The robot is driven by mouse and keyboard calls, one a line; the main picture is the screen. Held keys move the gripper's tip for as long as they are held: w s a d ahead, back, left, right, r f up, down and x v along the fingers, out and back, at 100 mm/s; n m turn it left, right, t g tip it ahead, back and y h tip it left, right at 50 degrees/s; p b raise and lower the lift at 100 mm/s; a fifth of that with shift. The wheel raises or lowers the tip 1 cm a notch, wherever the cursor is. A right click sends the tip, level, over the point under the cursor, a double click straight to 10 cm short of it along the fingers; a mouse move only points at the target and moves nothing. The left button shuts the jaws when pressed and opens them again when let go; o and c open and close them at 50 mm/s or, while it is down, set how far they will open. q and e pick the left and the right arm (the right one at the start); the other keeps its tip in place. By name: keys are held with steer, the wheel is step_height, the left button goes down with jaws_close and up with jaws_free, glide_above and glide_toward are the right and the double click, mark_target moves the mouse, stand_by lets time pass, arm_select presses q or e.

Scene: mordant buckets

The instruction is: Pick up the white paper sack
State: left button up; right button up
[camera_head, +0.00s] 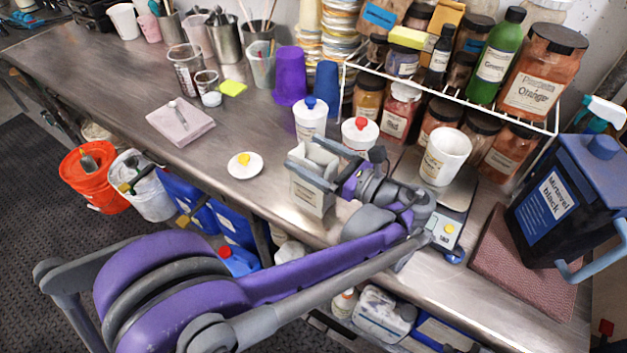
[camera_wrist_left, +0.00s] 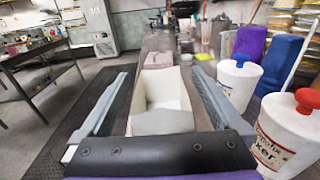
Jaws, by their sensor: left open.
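The white paper sack (camera_head: 313,195) stands upright near the front edge of the steel bench, with a label low on its side. My left gripper (camera_head: 312,163) is open, with its two grey fingers on either side of the sack's upper part. In the left wrist view, the sack (camera_wrist_left: 160,118) shows from above with its open top between the spread fingers (camera_wrist_left: 158,85). A narrow gap shows by the left finger; whether the right finger touches the sack I cannot tell. My right gripper is in neither view.
A blue-capped white bottle (camera_head: 311,118) and a red-capped one (camera_head: 359,134) stand just behind the sack. A white cup (camera_head: 445,156) stands to the right.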

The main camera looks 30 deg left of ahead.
arm_select(q)
steer(key=shift+w+a, duration=0.25)
steer(key=shift+a, duration=1)
jaws_close()
